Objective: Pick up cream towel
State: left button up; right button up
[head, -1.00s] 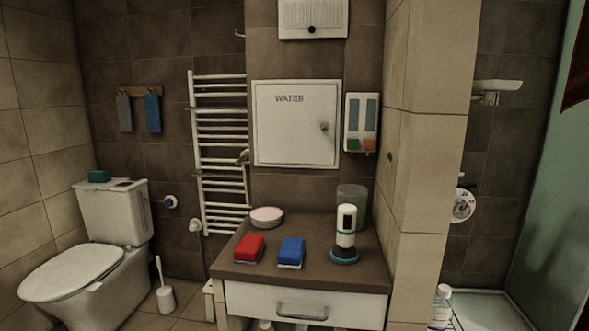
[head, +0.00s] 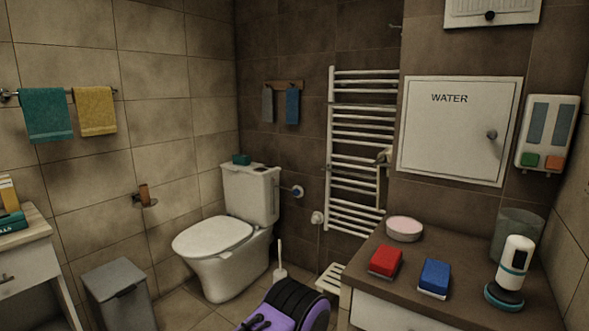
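I see no towel that is clearly cream in the head view. A teal towel (head: 46,112) and a yellow towel (head: 95,111) hang side by side from a rail on the left wall. A grey cloth (head: 267,105) and a blue cloth (head: 292,106) hang from a small wooden rack on the back wall. Neither of my grippers shows in this view, so I cannot see their fingers.
A counter (head: 455,262) at the right holds a red block, a blue block, a pink round dish and a dispenser. A toilet (head: 222,243) stands at the back. A grey bin (head: 119,294) and a white cabinet (head: 28,262) stand at the left.

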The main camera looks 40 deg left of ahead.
aim_at(383, 173)
jog(key=u, duration=0.7)
